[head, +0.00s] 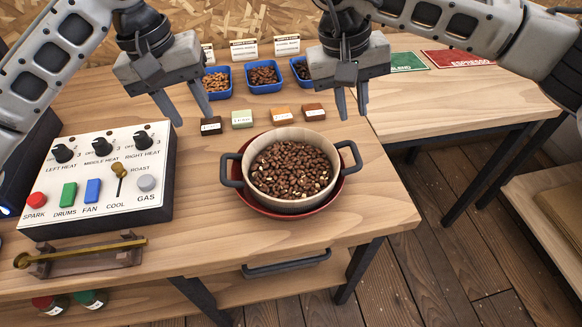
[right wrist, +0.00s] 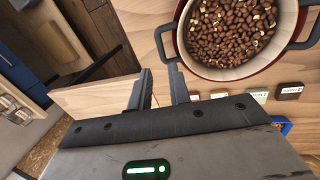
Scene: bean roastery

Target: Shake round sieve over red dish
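The round sieve (head: 258,198) has a pale rim and two dark side handles, and it is full of brown beans (head: 292,168) with some pale flecks. It sits in or on the red dish (head: 278,214), whose rim shows beneath it; the dish's inside is hidden. The sieve also shows at the top of the right wrist view (right wrist: 222,73). My left gripper (head: 194,120) is open and empty, above and left of the sieve. My right gripper (head: 351,115) is open and empty, above and behind the sieve's right handle (head: 352,157). Neither gripper touches the sieve.
A control panel (head: 105,170) with knobs and buttons stands left of the dish. Behind are blue trays (head: 264,88) of beans and several small coloured blocks (head: 242,118). A brass tool on a holder (head: 85,256) lies at the front left. The table's right edge is near the dish.

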